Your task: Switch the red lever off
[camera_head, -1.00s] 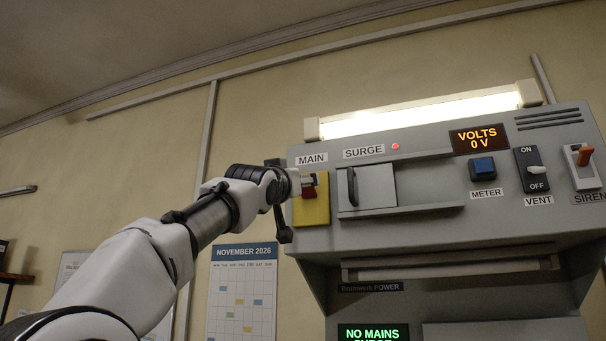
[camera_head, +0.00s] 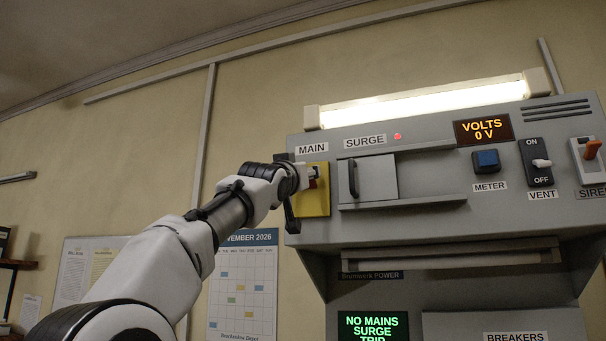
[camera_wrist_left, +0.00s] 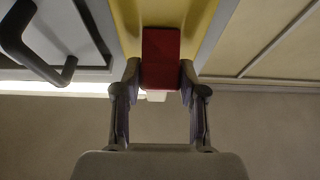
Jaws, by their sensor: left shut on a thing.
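The red lever (camera_wrist_left: 161,48) stands out from a yellow plate (camera_head: 318,204) under the MAIN label on the grey console. In the wrist view its red block sits between my two fingers, which are shut on it. My left gripper (camera_head: 306,177) is at the yellow plate in the head view and mostly covers the lever there. The fingers of my left gripper (camera_wrist_left: 160,78) show on both sides of the red block in the wrist view. The lever's position, on or off, is hard to tell. My right gripper is not in view.
Right of the plate is the SURGE cover (camera_head: 375,178) with a black handle. A screen (camera_head: 372,326) reads NO MAINS SURGE TRIP.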

